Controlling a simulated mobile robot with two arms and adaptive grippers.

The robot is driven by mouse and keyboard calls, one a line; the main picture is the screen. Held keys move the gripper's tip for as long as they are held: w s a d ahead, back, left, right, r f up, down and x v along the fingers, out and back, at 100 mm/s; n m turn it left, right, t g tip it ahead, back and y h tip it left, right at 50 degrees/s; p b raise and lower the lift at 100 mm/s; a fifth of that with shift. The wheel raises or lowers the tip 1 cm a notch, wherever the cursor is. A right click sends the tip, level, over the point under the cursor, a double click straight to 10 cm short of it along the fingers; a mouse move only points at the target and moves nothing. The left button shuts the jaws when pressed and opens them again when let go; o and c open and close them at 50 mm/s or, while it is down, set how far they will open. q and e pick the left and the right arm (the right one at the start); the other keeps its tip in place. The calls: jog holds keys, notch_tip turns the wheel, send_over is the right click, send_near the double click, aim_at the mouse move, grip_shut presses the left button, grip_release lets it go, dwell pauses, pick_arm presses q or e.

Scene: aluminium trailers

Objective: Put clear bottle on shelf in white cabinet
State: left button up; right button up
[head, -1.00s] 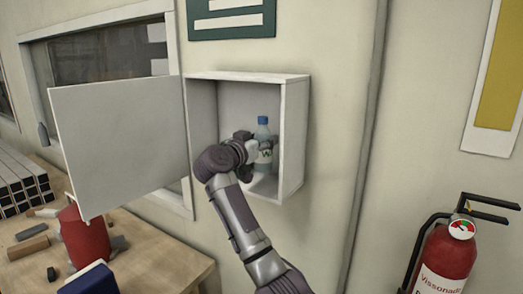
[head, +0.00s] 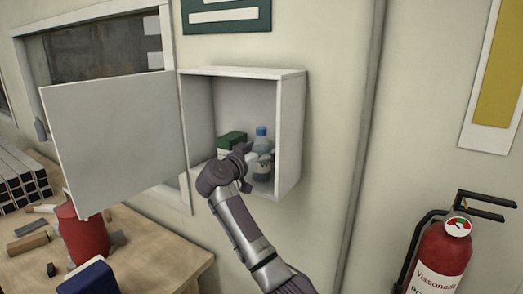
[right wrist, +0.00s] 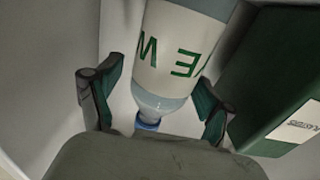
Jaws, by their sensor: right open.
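The clear bottle (head: 262,134), with a blue cap and white label, stands upright inside the white cabinet (head: 291,135), towards its right side. The cabinet's door hangs open to the left. My right gripper (head: 250,160) is at the cabinet opening, just in front of the bottle and partly covering it. In the right wrist view the bottle (right wrist: 175,45) shows between the two spread fingers of the right gripper (right wrist: 150,88), with gaps on both sides. Its cap is near the palm. My left gripper is not in view.
A dark green box (head: 231,139) stands in the cabinet left of the bottle; the right finger is close to it in the wrist view. The open door (head: 115,140) is left of my arm. A workbench (head: 150,240) holds a red can; a fire extinguisher (head: 442,260) is at right.

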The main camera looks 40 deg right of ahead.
jog(key=shift+a+r, duration=0.1)
jog(key=shift+a, duration=0.1)
jog(key=b+v, duration=0.5)
jog(key=v, duration=0.6)
jog(key=shift+s+a, duration=0.2)
jog(key=shift+a, duration=0.15)
